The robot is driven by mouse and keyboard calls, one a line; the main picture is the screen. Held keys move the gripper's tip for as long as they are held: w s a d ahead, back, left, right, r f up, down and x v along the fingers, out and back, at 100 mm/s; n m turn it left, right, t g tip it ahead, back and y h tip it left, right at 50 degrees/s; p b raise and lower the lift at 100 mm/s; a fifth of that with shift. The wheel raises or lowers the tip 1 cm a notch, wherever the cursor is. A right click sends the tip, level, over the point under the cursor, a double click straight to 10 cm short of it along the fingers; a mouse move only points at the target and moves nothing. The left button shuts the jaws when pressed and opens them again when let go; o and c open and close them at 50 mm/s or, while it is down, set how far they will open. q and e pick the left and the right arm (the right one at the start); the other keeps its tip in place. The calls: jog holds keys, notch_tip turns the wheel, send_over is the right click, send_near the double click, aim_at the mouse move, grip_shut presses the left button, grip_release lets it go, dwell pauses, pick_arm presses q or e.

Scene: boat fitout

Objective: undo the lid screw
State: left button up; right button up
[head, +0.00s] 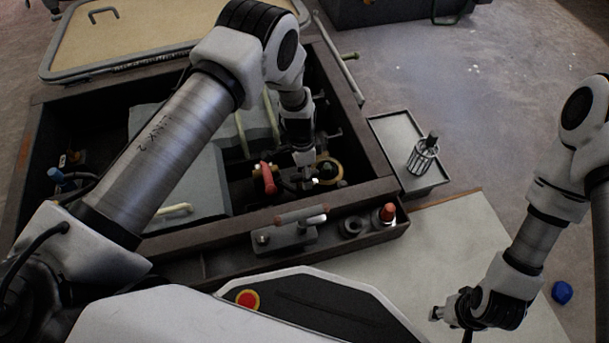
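Inside the dark-framed bay, a round fitting with a brass-coloured rim (336,163) and a dark middle sits at the right. It looks like the lid with its screw, but the screw itself is too small and too covered to make out. My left gripper (310,180) reaches down into the bay, right at the near-left side of this fitting. Its fingertips are small and partly hidden, so I cannot tell whether they touch or grip anything. My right gripper (442,313) is low at the right, over the pale board, away from the bay. Its finger opening is unclear.
A red handle (265,179) stands just left of my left gripper. A grey tray (391,131) holds a ribbed metal cylinder (423,157). The front ledge carries a clamp-like tool (287,236), a dark ring (351,227) and a red-topped item (388,213). A blue object (562,292) lies right.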

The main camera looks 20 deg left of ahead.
pick_arm(q)
grip_shut()
